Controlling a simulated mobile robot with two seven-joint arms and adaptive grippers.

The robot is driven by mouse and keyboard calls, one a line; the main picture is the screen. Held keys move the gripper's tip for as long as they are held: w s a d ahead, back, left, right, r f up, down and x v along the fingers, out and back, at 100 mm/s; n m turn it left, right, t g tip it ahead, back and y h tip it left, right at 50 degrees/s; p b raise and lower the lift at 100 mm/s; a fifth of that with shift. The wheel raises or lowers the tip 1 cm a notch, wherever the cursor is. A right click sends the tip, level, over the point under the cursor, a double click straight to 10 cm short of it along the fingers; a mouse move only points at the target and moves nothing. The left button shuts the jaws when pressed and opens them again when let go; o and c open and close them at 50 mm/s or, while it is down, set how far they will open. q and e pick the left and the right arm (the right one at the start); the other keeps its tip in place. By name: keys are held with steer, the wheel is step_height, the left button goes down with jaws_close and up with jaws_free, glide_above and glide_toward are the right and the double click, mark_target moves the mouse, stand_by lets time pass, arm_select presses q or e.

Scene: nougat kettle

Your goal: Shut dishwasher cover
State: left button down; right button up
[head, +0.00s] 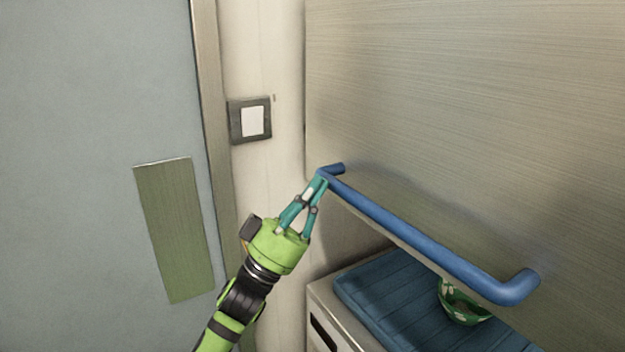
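The dishwasher cover (450,110) is a large brushed-metal panel in the upper right of the head view. It stands raised, with an open gap between it and the blue ribbed surface (385,305) below. A blue bar handle (415,235) runs across its lower front. My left gripper (321,178), green with teal fingers, is at the left end of the handle. Its fingers come together at the tips, which overlap the handle's bend in the picture. Whether they touch the handle is hard to tell. My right gripper is not in view.
A green patterned bowl (462,303) sits on the blue surface, partly hidden by the handle. A light switch (250,121) is on the wall to the left. A grey-blue door (90,90) with a greenish plate (175,230) fills the left side.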

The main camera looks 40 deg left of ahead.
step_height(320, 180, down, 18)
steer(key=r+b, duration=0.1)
steer(key=b, duration=1.5)
arm_select(q)
step_height(320, 180, down, 29)
steer(key=b, duration=0.2)
steer(key=shift+w+y, duration=0.3)
steer(key=shift+w, duration=0.15)
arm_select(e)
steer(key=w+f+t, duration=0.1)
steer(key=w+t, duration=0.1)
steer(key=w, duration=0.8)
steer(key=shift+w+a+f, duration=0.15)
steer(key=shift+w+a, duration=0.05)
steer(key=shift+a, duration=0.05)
